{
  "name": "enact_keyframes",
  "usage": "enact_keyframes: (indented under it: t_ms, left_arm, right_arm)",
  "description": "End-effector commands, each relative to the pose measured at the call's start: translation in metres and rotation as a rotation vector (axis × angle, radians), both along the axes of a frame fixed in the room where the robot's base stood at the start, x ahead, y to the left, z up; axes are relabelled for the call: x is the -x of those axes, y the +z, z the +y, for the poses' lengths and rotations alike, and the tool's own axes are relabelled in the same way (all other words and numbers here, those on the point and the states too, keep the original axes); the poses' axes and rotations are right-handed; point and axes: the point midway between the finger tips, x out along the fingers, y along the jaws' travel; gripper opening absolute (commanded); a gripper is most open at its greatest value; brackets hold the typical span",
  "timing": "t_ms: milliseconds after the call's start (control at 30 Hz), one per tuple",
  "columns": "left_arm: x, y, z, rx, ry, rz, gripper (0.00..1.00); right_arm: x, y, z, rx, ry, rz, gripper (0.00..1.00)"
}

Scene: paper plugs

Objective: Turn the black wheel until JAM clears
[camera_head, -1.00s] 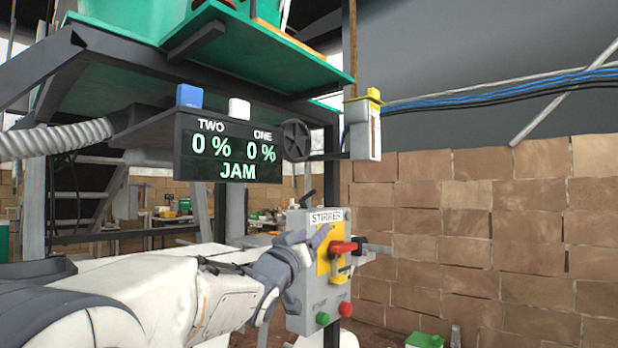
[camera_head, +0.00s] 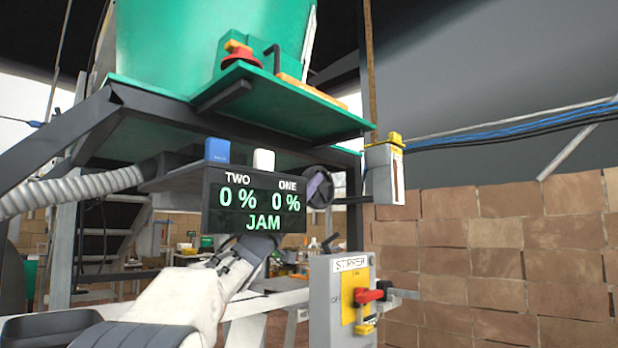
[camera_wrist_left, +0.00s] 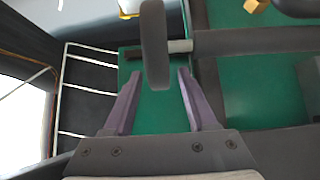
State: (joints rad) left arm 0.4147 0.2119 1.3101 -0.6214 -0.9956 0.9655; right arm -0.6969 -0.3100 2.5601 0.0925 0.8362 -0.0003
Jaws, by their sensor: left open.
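The black wheel (camera_head: 327,196) is mounted right of the display, under the green platform. The display (camera_head: 212,225) reads TWO 0 %, ONE 0 % and JAM in green. My left arm passes behind the display, which hides most of the hand. A purple finger of my left gripper (camera_head: 317,184) shows in front of the wheel. In the left wrist view the wheel (camera_wrist_left: 155,40) appears edge-on on its grey shaft, with its rim between the tips of my open left gripper (camera_wrist_left: 159,74). I see a gap on both sides. My right gripper is out of view.
A grey STIRRER box (camera_head: 327,300) with a red handle (camera_head: 369,295) stands below the wheel. A grey box with a yellow top (camera_head: 383,180) hangs right of the wheel. A ribbed hose (camera_head: 75,190) runs in from the left. A brick wall (camera_head: 470,260) fills the right.

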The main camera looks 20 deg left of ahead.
Motion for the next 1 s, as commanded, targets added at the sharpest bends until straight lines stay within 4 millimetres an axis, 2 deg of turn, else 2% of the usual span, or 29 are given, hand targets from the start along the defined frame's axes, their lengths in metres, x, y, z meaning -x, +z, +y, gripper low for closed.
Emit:
enact_keyframes:
  t_ms: [200,533,600,667,700,1000]
  left_arm:
    - [-0.013,0.0136,-0.0047,0.001,-0.001,0.0,0.57]
    - [-0.0147,0.0149,-0.0051,0.002,0.001,0.002,0.57]
    - [-0.0145,0.0149,-0.0051,0.002,0.001,0.002,0.31]
    - [-0.0145,0.0149,-0.0051,0.002,0.001,0.002,0.08]
    - [-0.0145,0.0149,-0.0051,0.002,0.001,0.002,0.0]
    - [-0.0142,0.0122,-0.0051,0.01,-0.001,-0.022,0.0]
  right_arm:
    - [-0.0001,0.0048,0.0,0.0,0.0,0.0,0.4]
    - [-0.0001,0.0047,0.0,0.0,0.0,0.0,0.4]
    - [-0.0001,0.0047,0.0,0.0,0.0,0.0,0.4]
    - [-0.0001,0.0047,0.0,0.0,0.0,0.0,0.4]
    - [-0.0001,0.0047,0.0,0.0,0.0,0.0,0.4]
    - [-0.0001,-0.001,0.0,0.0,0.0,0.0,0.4]
